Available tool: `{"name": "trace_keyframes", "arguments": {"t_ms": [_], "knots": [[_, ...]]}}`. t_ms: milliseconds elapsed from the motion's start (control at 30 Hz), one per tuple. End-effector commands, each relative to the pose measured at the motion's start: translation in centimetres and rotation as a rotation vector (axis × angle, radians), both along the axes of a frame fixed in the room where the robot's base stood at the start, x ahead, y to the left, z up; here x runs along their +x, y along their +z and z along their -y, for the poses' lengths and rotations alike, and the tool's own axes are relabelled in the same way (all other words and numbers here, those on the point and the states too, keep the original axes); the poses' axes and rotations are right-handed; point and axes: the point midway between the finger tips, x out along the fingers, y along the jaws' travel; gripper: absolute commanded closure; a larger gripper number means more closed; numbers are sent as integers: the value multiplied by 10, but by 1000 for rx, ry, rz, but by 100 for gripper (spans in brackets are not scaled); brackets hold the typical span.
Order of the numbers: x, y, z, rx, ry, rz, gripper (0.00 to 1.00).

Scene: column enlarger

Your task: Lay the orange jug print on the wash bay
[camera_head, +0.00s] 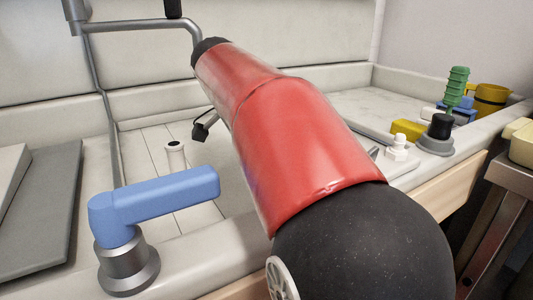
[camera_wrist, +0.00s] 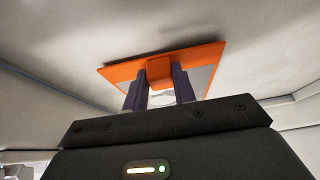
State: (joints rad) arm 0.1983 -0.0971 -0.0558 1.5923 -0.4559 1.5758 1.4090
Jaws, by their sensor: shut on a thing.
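In the wrist view my gripper (camera_wrist: 161,80) is shut on an orange tab on the orange jug print (camera_wrist: 120,74). The print is a flat, tilted orange panel with a grey picture area partly showing at its right; the jug cannot be made out. A dark shadow lies on the pale surface close to its far edge; I cannot tell if they touch. In the head view my red arm hides the print and most of the gripper. A pale basin with a slatted floor (camera_head: 140,148) lies behind the arm; I cannot tell which bay is the wash bay.
A blue-handled fitting (camera_head: 165,193) and a pale standpipe (camera_head: 175,157) stand at the left basin. A grey board (camera_head: 45,210) lies at far left. On the right are a green-handled fitting (camera_head: 455,90), a yellow mug (camera_head: 490,99), a yellow block (camera_head: 407,129) and a white knob (camera_head: 397,147).

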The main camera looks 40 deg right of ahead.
Motion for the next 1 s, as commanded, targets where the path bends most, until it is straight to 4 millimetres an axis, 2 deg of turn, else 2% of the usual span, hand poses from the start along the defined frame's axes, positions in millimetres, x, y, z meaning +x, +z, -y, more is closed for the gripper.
{"name": "trace_keyframes", "arguments": {"t_ms": [1000], "knots": [[0,-5,0,0,0,0,100]]}}
